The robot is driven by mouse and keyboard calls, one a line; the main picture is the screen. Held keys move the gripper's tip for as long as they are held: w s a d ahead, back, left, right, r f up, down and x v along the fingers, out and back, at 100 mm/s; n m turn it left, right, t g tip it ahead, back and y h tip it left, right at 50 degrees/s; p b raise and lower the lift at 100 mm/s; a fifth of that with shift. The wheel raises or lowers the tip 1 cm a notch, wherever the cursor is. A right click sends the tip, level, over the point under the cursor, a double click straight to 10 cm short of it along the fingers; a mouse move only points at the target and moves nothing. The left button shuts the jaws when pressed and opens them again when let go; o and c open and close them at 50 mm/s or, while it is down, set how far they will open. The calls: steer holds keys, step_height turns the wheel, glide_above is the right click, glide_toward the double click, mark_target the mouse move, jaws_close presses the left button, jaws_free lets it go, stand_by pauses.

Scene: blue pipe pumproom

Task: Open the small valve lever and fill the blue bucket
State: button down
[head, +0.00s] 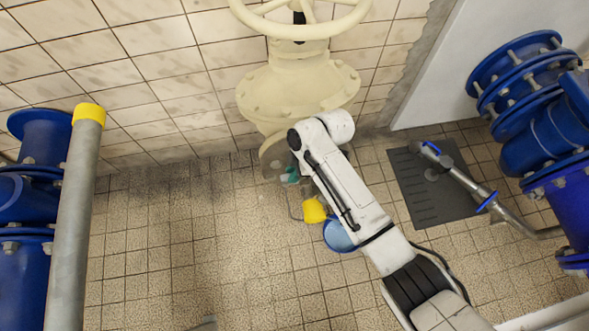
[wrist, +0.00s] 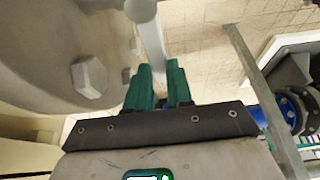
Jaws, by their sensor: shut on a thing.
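My gripper (wrist: 158,75) shows its two green fingers in the wrist view, close together on the end of a pale grey bar, which looks like the small valve lever (wrist: 152,38). The lever runs up from the fingers to a rounded knob end at the top edge. In the head view my gripper (head: 291,175) is a small green patch beside the base of the cream valve; the lever cannot be made out there. The blue bucket (head: 337,238) stands on the floor, partly hidden by my arm. Its inside and any water cannot be seen.
A large cream valve (head: 290,95) with a handwheel stands against the tiled wall. A yellow item (head: 314,211) is beside the bucket. Blue pipes (head: 545,130) stand at right, and a grey pipe with a yellow cap (head: 80,200) at left. The floor left of centre is clear.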

steer(key=shift+s+d+n+g, duration=0.2)
steer(key=shift+s+n+g, duration=0.15)
steer(key=shift+n, duration=0.45)
steer(key=shift+s+d+n+g, duration=0.2)
steer(key=shift+s+n, duration=0.25)
steer(key=shift+n, duration=0.35)
steer(key=c, duration=1)
jaws_free()
steer(key=shift+r, duration=0.1)
steer(key=p+v, duration=0.2)
steer(key=v, duration=0.8)
steer(key=shift+r, duration=0.3)
steer(key=shift+w, duration=0.15)
